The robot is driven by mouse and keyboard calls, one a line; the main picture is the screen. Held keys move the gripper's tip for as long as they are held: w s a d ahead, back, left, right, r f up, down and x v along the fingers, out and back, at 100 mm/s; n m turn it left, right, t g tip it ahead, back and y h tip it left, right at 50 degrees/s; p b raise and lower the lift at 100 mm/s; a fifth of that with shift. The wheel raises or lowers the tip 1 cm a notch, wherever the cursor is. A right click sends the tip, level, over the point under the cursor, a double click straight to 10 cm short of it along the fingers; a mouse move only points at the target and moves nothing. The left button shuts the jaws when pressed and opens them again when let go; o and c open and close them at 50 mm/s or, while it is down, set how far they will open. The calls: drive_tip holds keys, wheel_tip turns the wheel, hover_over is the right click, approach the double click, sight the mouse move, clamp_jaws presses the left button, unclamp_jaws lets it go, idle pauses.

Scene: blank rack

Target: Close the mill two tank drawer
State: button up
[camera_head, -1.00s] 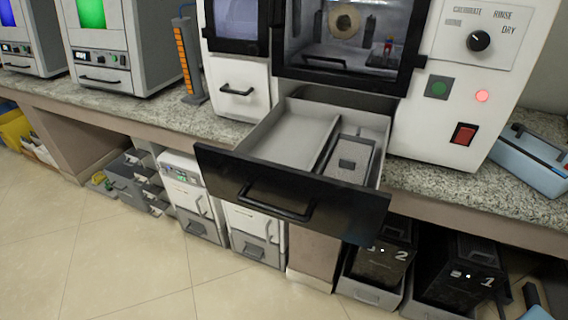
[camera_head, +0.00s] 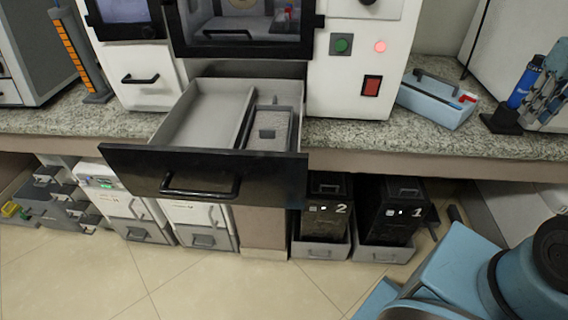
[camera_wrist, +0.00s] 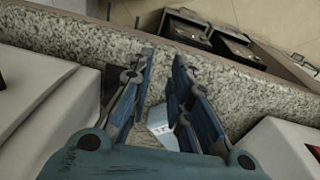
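The tank drawer (camera_head: 205,172) has a black front with a dark bar handle (camera_head: 200,190) and is pulled far out of the white mill machine. Inside it are a grey tray area and a narrow compartment with a grey insert (camera_head: 268,130). My gripper (camera_wrist: 163,75) is in the wrist view above the granite counter, its two blue-grey fingers spread apart with nothing between them. In the head view the gripper's finger links (camera_head: 545,85) show at the right edge, well to the right of the drawer and not touching it.
Black bins numbered 2 (camera_head: 325,215) and 1 (camera_head: 392,215) stand under the counter right of the drawer. A light blue toolbox (camera_head: 437,100) sits on the granite counter (camera_head: 350,132). My blue arm fills the lower right. The tiled floor (camera_head: 200,285) before the drawer is clear.

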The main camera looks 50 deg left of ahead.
drive_tip(key=s+a+r+n, duration=0.3)
drive_tip(key=s+a+r, duration=0.15)
drive_tip(key=a, duration=0.35)
drive_tip(key=s+a+r+n, duration=0.3)
drive_tip(key=s+a, duration=0.3)
drive_tip(key=a, duration=0.2)
drive_tip(key=s+a+r+n, duration=0.2)
drive_tip(key=s+a+r, duration=0.25)
drive_tip(key=a, duration=0.35)
wheel_tip(320, 180, up, 6)
drive_tip(key=n+y, duration=0.1)
drive_tip(key=n, duration=0.9)
hover_over(196, 191)
drive_tip(key=s+d, duration=0.3)
drive_tip(key=w+a+f, duration=0.1)
drive_tip(key=f, duration=1)
drive_tip(key=w+a+f, duration=0.1)
drive_tip(key=f, duration=0.4)
drive_tip(key=shift+w+a+f, duration=0.3)
drive_tip(key=shift+a, duration=0.05)
